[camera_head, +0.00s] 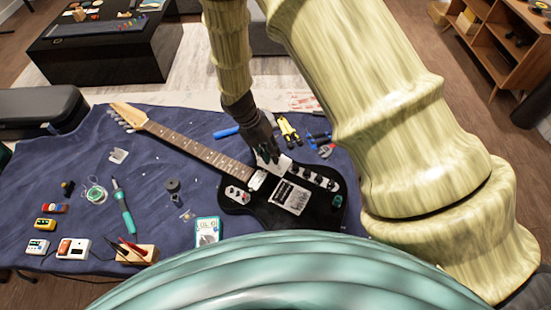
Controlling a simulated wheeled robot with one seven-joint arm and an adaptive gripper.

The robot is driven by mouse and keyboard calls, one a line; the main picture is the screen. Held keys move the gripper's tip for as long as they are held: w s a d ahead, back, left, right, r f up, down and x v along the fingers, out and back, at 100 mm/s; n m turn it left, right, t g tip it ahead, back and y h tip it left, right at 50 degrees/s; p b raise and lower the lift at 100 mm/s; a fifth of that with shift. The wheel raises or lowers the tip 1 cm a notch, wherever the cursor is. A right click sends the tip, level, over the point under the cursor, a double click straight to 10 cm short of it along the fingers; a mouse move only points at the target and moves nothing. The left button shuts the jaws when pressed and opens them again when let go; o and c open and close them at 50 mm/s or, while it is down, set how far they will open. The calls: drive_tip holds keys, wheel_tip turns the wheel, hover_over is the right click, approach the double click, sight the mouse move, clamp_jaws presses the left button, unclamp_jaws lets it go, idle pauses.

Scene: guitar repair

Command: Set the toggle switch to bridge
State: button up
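A black electric guitar (320,207) lies face up on a blue cloth (150,190), its neck (185,145) running to the upper left. A light strip with several dark knobs (314,177) sits on the upper right. I cannot tell which small part is the toggle switch, or its position. My gripper (269,157) points down at the body's upper edge, near the neck end, between these two plates. Its fingers are dark and small here; whether they are open or touching anything is unclear.
Pliers (288,131) and other hand tools lie beyond the guitar. A soldering iron (123,207), a multimeter (206,231) and a wooden tool block (137,253) lie to the left. My arm covers the right side. A black case (45,110) stands at the far left.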

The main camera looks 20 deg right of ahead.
sight(275, 167)
drive_tip(key=shift+p+x, duration=0.4)
drive_tip(key=shift+x, duration=1.55)
clamp_jaws()
